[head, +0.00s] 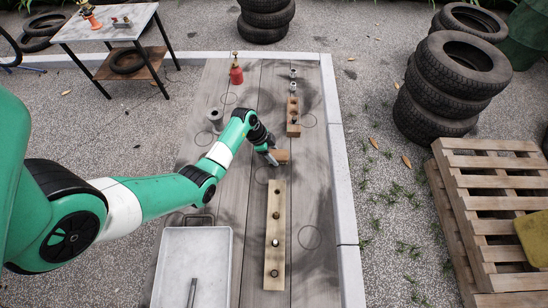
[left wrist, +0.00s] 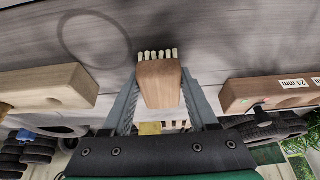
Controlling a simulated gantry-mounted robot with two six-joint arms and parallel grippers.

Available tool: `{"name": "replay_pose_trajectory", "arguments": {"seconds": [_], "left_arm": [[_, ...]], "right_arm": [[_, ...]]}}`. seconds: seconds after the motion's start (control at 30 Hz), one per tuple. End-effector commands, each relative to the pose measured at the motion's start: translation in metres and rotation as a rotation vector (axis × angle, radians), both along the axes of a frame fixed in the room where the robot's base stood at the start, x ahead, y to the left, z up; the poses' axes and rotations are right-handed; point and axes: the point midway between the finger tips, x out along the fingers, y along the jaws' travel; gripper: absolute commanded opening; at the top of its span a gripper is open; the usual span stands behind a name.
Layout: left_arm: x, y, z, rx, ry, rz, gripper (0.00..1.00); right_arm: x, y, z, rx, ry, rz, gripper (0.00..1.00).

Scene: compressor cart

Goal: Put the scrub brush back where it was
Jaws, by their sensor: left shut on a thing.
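The scrub brush is a small brown wooden block with a row of pale bristles. It shows in the left wrist view (left wrist: 160,82) between the two grey fingers, and in the head view (head: 281,156) at the end of my left arm. My left gripper (head: 272,157) is shut on the brush's wooden body, over the middle of the plank surface (head: 240,215). The bristle end points away from the gripper, toward the planks in the wrist view. I cannot tell whether the bristles touch the planks. My right gripper is not in view.
Faint dark rings mark the planks, one right of the long holed board (head: 275,262), one near the socket block (head: 293,128). A white tray (head: 222,285) lies front left. A grey cylinder (head: 215,118) and a red can (head: 236,75) stand behind. Tyres and pallets are at right.

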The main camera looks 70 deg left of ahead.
Motion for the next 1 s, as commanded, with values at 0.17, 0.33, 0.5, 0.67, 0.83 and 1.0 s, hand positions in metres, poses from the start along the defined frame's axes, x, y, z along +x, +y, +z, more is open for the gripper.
{"name": "replay_pose_trajectory", "arguments": {"seconds": [0.17, 0.33, 0.5, 0.67, 0.83, 1.0], "left_arm": [[0.0, 0.0, -0.001, 0.001, -0.001, -0.001, 0.07], [0.0, 0.0, -0.005, 0.0, 0.0, -0.001, 0.07], [0.0, 0.0, -0.004, 0.0, 0.0, -0.001, 0.89], [0.0, 0.0, -0.004, 0.0, 0.0, -0.001, 0.89], [0.0, 0.0, -0.001, 0.001, -0.001, -0.001, 0.89], [-0.008, 0.004, 0.027, 0.001, -0.002, 0.001, 0.89]], "right_arm": [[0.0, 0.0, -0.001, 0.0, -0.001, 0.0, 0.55], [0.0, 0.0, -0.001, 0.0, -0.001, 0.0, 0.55], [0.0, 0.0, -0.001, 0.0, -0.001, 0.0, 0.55], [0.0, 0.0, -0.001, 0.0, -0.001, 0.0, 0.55], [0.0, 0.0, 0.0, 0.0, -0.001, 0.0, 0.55], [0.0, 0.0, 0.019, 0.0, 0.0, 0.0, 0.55]]}}
